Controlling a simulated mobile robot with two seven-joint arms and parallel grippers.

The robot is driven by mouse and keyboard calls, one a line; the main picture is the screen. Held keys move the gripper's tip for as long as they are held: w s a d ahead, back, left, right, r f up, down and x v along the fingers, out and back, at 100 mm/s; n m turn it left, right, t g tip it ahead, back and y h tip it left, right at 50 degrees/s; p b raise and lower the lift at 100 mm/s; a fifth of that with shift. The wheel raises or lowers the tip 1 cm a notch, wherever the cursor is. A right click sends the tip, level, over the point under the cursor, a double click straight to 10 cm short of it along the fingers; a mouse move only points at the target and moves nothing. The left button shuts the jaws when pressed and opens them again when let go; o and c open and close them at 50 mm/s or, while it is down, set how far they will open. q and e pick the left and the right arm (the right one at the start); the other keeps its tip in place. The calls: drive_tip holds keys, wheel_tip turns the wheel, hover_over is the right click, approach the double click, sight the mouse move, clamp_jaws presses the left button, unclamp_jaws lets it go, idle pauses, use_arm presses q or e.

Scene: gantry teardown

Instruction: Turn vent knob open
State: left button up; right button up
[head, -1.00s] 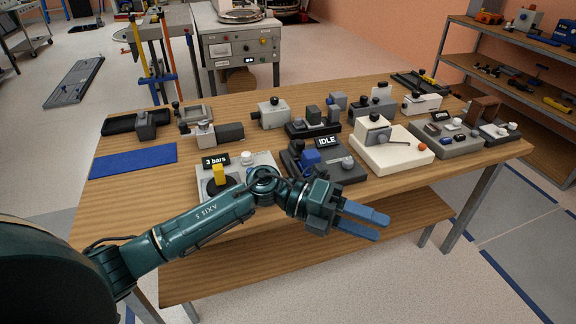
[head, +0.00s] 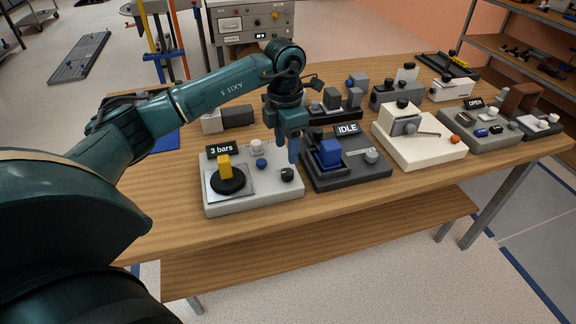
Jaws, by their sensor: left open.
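A light grey unit (head: 250,201) with a "3 bars" display stands at the table's front. It carries a yellow block (head: 224,166) on a black disc, a white knob (head: 256,146), a blue knob (head: 261,164) and a black knob (head: 287,174). No label shows which knob is the vent knob. My left gripper (head: 293,156) points down over the unit's right side, its blue fingers just above and behind the black knob. It is open, with nothing visible between the fingers; contact with the knob is not clear. My right gripper is out of view.
A dark unit marked "IDLE" (head: 350,176) with a blue block stands close to the right of my gripper. A cream unit (head: 420,151) and a grey unit with an "OPEN" sign (head: 470,138) stand farther right. The table's front strip (head: 330,205) is clear.

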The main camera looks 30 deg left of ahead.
sight(287, 171)
use_arm(q)
wheel_tip(287, 171, down, 7)
drive_tip(key=shift+d+f, duration=0.1)
drive_tip(key=shift+c, duration=0.5)
drive_tip(key=c, duration=0.9)
drive_tip(key=shift+o, duration=0.2)
